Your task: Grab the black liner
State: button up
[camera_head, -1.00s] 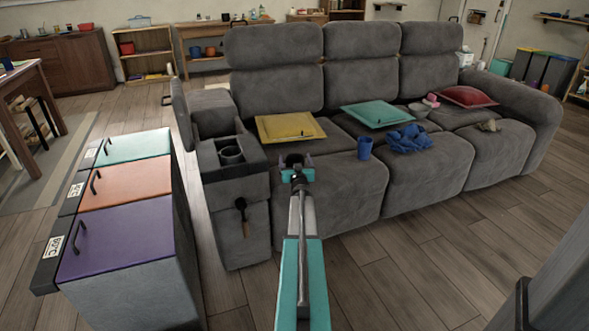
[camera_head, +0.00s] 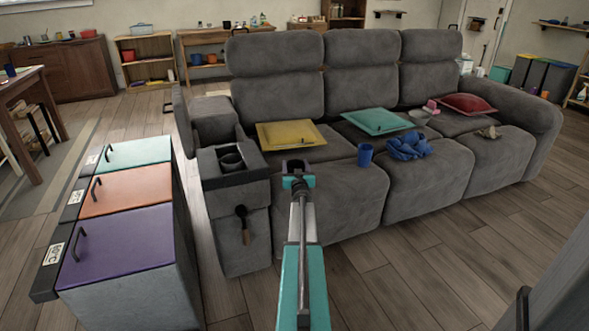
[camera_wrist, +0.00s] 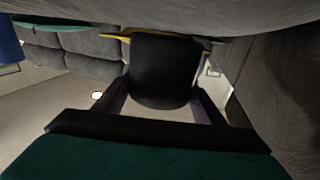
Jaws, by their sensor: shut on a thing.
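The black liner (camera_wrist: 163,70) shows in the wrist view as a smooth, dark, rounded cup-like piece. It sits between the two fingers of my gripper (camera_wrist: 163,100), which is shut on it. In the head view my gripper (camera_head: 297,168) is at the end of the teal arm, in front of the sofa's left seat and right of the console armrest (camera_head: 208,178). The liner is small and dark there and hard to tell from the jaws.
The grey sofa (camera_head: 330,205) bears a yellow cushion (camera_head: 290,133), a teal cushion (camera_head: 377,121), a red cushion (camera_head: 466,104), a blue cup (camera_head: 365,155) and a blue cloth (camera_head: 409,147). A bin unit with coloured lids (camera_head: 125,240) stands at left. Floor in front is clear.

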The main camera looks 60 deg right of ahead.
notch_tip(320, 180, up, 3)
jog(key=shift+s+a+r+p, duration=0.1)
jog(key=shift+s+a+p, duration=0.05)
jog(key=shift+p, duration=0.45)
jog(key=s+d+r+p+v, duration=0.1)
jog(key=p+v, duration=0.1)
jog(key=v, duration=1.3)
jog(key=shift+s, duration=0.4)
